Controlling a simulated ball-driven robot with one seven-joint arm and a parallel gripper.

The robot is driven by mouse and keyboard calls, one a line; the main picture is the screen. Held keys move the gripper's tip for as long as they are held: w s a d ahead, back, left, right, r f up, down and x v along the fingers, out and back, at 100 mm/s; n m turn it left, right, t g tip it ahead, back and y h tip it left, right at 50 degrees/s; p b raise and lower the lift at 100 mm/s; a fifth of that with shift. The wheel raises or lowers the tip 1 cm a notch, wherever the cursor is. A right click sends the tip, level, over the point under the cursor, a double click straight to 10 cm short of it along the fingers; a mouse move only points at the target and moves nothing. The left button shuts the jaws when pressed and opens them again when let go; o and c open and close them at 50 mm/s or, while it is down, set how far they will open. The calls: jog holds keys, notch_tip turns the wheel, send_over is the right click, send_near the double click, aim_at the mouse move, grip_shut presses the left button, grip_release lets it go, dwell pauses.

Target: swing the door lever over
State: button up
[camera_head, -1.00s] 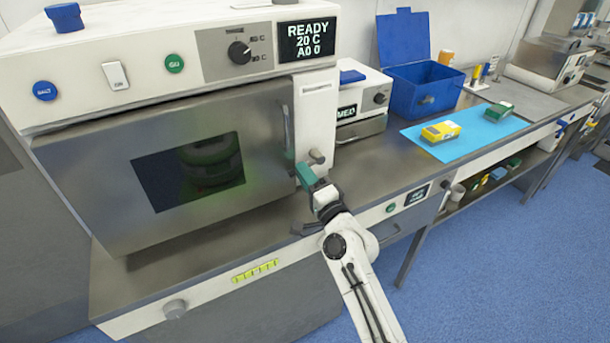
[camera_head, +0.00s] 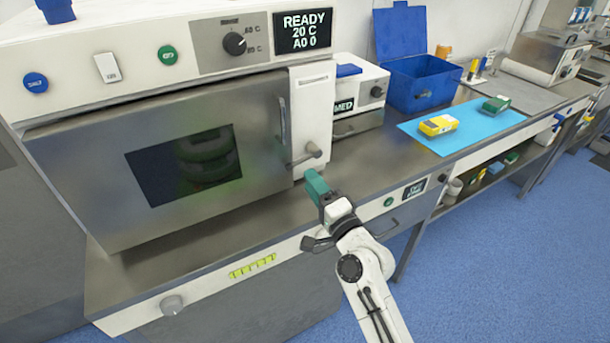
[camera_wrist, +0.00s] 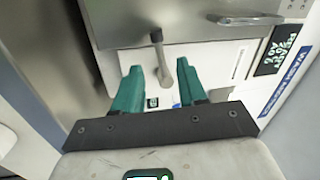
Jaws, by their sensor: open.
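The door lever (camera_head: 308,154) is a grey handle on a round hub, on the white panel at the right of the steel oven door (camera_head: 90,180). Its arm points left across the door's edge in the head view. In the wrist view the lever (camera_wrist: 158,52) lies ahead of and partly between the two green fingers. My gripper (camera_head: 316,184) is just below and in front of the lever, apart from it in the head view. In the wrist view my gripper (camera_wrist: 158,82) is open with nothing clamped. The door looks closed, with dark round shapes behind its window.
A vertical door handle (camera_head: 283,122) stands just left of the lever. A small white unit (camera_head: 358,95) and a blue open box (camera_head: 425,85) are to the right. A blue mat (camera_head: 470,122) holds a yellow and a green item. The counter front is clear.

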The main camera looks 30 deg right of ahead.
jog(key=s, duration=0.2)
jog(key=s+f+b, duration=0.1)
jog(key=s, duration=0.2)
jog(key=shift+s, duration=0.1)
dwell(0.4)
jog(key=s+a+f+n+g+y, duration=0.3)
jog(key=s+a+f+n+g, duration=0.2)
jog(key=s+f+n+g, duration=0.75)
jog(key=s+d+f+n+g+h, duration=0.1)
jog(key=s+d+f+g+h, duration=0.1)
jog(key=s, duration=0.7)
jog(key=s+d+f+n+g+h, duration=0.2)
jog(key=s+f+g, duration=0.2)
jog(key=s, duration=0.6)
jog(key=shift+s+f+g, duration=0.3)
jog(key=shift+f+g, duration=0.05)
jog(key=shift+f, duration=0.1)
